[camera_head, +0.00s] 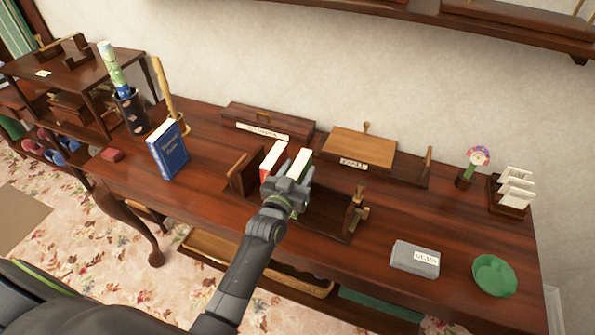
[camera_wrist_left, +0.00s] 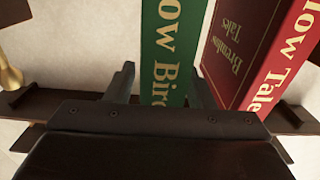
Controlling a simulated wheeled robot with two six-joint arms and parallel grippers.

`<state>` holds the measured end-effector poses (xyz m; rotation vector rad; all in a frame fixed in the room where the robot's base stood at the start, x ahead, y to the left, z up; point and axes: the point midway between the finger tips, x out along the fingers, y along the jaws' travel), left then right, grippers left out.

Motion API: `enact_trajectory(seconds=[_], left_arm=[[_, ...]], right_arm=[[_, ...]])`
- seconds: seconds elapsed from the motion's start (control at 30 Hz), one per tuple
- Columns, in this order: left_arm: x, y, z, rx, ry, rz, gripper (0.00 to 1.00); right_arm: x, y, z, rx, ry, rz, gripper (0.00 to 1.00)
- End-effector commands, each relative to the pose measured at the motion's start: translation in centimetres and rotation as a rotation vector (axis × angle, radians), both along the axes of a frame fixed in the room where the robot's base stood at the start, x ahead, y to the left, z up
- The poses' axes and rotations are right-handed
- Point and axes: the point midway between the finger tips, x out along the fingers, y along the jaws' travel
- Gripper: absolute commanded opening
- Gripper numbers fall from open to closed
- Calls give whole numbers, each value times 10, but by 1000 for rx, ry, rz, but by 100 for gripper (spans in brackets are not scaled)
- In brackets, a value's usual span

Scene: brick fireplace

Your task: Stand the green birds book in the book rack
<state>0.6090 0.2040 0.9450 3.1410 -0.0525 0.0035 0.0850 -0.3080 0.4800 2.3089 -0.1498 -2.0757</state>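The green birds book (camera_head: 300,163) stands in the wooden book rack (camera_head: 328,217), to the right of a red book (camera_head: 272,160), with its lower part hidden by my gripper. In the left wrist view the green spine (camera_wrist_left: 165,45) shows between my fingers, and the red spine (camera_wrist_left: 240,50) is to its right. My left gripper (camera_head: 293,184) is at the green book, one finger on each side. A narrow gap shows between the book and the left finger; the right finger is close against it. My right gripper is not in view.
A blue book (camera_head: 168,150) stands left of the rack. A grey box (camera_head: 415,259) and a green bowl (camera_head: 494,275) are at the right front. Wooden boxes (camera_head: 360,147) stand behind the rack. A letter holder (camera_head: 512,193) is at the far right.

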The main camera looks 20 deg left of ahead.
Motion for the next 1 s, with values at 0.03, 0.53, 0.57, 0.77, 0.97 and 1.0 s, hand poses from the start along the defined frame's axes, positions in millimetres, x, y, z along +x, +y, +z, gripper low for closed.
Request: enact_trajectory(seconds=[0.03, 0.53, 0.57, 0.77, 0.97, 1.0], left_arm=[[0, 0, 0, 0, 0, 0, 49], [-23, 1, -2, -3, 1, 2, 49], [-27, 1, -1, -3, -1, 2, 49], [-58, 2, -1, -3, 0, 2, 49], [-89, 3, -1, -2, 0, 2, 49], [-94, 3, 0, -2, -1, 2, 49]], right_arm=[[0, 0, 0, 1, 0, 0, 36], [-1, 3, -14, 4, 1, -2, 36], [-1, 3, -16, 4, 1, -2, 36], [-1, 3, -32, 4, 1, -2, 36], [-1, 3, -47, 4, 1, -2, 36], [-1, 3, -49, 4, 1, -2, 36]])
